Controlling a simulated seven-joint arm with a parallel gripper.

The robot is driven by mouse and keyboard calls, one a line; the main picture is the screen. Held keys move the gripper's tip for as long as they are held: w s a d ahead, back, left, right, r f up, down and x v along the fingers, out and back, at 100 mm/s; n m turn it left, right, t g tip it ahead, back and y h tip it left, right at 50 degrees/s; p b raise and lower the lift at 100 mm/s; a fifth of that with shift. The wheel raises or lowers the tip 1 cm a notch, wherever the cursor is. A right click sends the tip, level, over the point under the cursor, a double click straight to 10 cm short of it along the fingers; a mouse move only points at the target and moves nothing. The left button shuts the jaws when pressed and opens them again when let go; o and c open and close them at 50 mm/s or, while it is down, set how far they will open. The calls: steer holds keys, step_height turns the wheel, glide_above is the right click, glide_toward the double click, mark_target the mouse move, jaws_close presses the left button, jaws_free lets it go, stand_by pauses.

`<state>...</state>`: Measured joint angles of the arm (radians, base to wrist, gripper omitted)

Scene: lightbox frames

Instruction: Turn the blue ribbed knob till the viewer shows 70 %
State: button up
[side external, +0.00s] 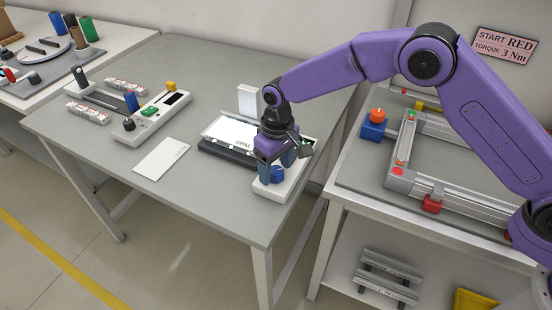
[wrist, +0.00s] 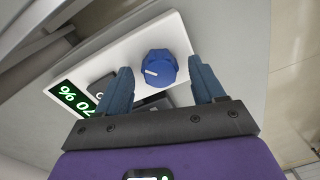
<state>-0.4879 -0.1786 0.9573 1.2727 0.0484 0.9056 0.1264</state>
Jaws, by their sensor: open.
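The blue ribbed knob (wrist: 160,66) sits on a white control box (wrist: 180,33) in the wrist view. A white mark on the knob points left in that view. The knob also shows below my gripper in the side view (side external: 277,174). My gripper (wrist: 163,82) is open, with one blue finger on each side of the knob and visible gaps between. The viewer's display (wrist: 75,102) shows green digits, turned in the picture, that read 70 %. In the side view the display (side external: 307,142) is partly hidden by my gripper.
A lit panel marked OPAL (side external: 230,130) lies left of the control box. A white card (side external: 161,158) and another control panel (side external: 152,118) lie farther left. A second table at right carries a metal frame (side external: 455,190). The table's front is clear.

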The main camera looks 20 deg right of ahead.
mark_target(278, 169)
step_height(278, 169, up, 18)
steer(key=shift+w+d+f, duration=0.15)
steer(key=shift+d+f, duration=0.1)
steer(key=shift+d, duration=0.05)
stand_by(0.7)
steer(key=s+d+f+n, duration=0.2)
steer(key=s+d+n, duration=0.4)
steer(key=s+d, duration=2.5)
steer(key=shift+s+f+n, duration=0.4)
steer(key=shift+s, duration=0.8)
